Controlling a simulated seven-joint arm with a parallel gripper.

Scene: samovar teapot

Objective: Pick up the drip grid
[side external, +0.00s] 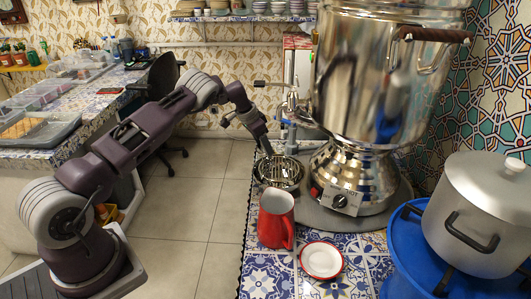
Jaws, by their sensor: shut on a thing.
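The drip grid (283,174) is a round metal piece with slots, below the samovar's tap at the left edge of the tiled counter. My gripper (268,154) reaches down to its back left edge and is shut on it. The grid looks about level. I cannot tell whether it rests in its holder or is slightly raised. The fingertips are small and partly lost against the metal.
The large shiny samovar (364,90) stands just right of the grid, its tap close to my gripper. A red mug (275,222) and a red-rimmed white saucer (321,260) stand in front. A lidded pot (480,210) is at the right. Open floor lies left.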

